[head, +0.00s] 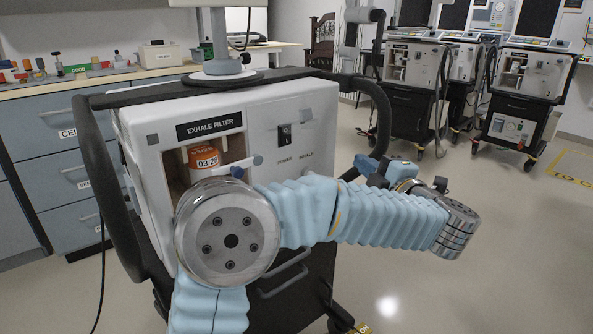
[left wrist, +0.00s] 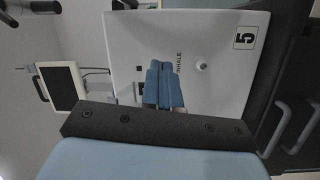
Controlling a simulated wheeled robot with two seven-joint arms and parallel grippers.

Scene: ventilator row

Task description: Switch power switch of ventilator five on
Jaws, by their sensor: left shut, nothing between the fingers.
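The ventilator (head: 265,105) with the EXHALE FILTER label stands in front of me. My right gripper is out of view.
An orange-topped filter (head: 204,158) sits in the open bay left of the switch. A round white port (left wrist: 201,66) is by the INHALE lettering. A dark handle rail (head: 381,115) runs along the ventilator's right side. More ventilators (head: 525,75) stand behind at right; the floor between is clear.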

